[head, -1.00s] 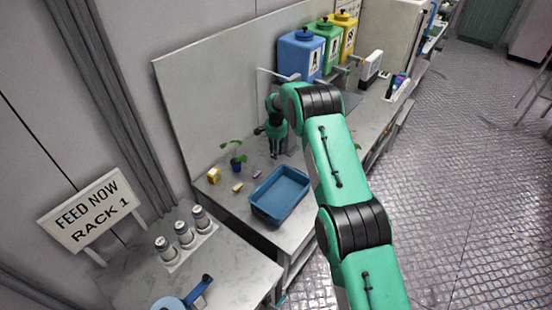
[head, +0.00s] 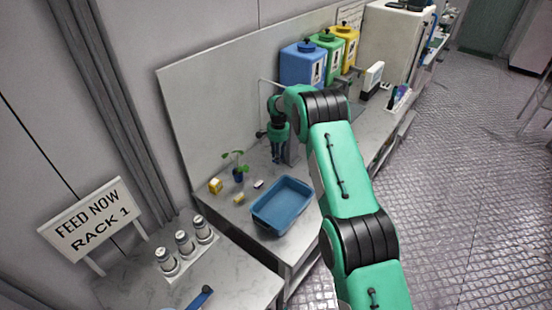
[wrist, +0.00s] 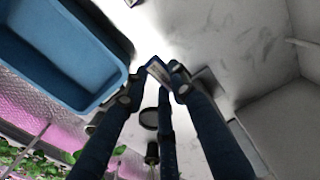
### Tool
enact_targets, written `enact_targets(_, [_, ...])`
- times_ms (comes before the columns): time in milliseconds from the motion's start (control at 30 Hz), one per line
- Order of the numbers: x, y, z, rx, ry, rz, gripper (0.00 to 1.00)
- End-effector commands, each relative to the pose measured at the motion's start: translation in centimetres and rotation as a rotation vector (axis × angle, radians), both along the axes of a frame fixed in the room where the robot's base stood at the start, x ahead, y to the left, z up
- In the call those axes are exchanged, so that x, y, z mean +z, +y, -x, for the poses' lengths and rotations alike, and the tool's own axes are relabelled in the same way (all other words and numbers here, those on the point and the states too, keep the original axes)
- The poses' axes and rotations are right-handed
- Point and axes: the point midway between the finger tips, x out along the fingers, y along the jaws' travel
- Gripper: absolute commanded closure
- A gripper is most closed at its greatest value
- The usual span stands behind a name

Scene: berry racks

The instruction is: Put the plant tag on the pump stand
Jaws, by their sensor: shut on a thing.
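My gripper (head: 277,160) points down over the bench, beside the grey board and behind the blue tray. In the wrist view its dark fingers (wrist: 157,78) are closed on a small pale flat piece, which I take to be the plant tag (wrist: 157,68). The fingers hide much of it, and it is too small to make out in the head view. I cannot pick out the pump stand with certainty. A grey upright piece (head: 291,150) stands just right of the gripper, partly hidden by my arm.
A blue tray (head: 262,220) stands at the bench's front edge. Left of it are a potted seedling (head: 238,175), a yellow box (head: 215,186), a small yellow block (head: 239,199) and a small white piece (head: 258,184). Blue, green and yellow canisters (head: 302,66) stand further back.

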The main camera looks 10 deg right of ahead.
Motion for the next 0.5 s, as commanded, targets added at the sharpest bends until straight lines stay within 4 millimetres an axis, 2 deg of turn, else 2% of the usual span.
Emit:
enact_targets(333, [0.0,0.1,0.0,0.002,0.0,0.0,0.86])
enact_targets(500, [-0.1,1.5,0.3,0.018,0.0,0.0,0.86])
